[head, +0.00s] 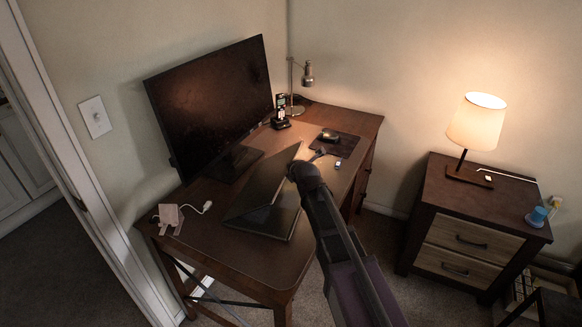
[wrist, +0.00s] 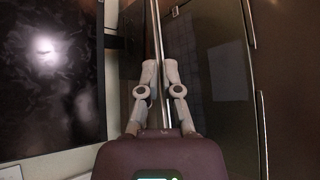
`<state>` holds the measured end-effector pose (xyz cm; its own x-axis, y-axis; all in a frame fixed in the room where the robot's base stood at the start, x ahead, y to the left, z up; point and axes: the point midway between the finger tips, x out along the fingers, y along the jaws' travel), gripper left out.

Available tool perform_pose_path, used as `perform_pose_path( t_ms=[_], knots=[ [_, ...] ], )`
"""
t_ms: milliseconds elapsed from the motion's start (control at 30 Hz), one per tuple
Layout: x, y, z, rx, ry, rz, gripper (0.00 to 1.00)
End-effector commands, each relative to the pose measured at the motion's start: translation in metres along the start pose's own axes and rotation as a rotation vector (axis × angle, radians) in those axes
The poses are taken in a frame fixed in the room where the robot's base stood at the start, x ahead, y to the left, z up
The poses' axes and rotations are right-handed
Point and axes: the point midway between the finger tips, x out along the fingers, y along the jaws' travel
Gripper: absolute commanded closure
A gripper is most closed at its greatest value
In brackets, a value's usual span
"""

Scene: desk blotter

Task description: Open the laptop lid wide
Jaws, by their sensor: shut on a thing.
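The dark laptop (head: 280,222) sits on the brown desk, with its lid (head: 264,183) raised at an angle over the base. In the head view my gripper (head: 298,168) is at the lid's upper right edge; its fingers are mostly hidden by my arm. In the wrist view the gripper (wrist: 161,68) has one pale finger on each side of the thin lid edge (wrist: 158,35), shut on it. The dark glossy surface to the right of that edge belongs to the laptop. The exact opening angle is hard to tell.
A large monitor (head: 210,100) stands behind the laptop, close to the lid's back side. A desk lamp (head: 306,76), a small dark stand (head: 281,118) and a dark mat (head: 343,147) are at the desk's back right.

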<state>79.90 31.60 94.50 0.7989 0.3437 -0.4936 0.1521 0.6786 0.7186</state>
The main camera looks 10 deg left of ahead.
Motion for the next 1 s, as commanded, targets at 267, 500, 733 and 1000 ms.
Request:
perform_pose_path(
  t_ms=[267,500,733,1000],
  knots=[
    [0.0003,-0.0001,0.002,0.0,-0.004,0.002,1.0],
    [0.0002,-0.0004,0.0025,0.0,-0.005,0.001,1.0],
    [0.0001,-0.0007,0.0024,0.0,-0.004,0.0,0.62],
    [-0.0001,-0.0011,0.0023,0.001,-0.003,0.0,0.8]
  ],
)
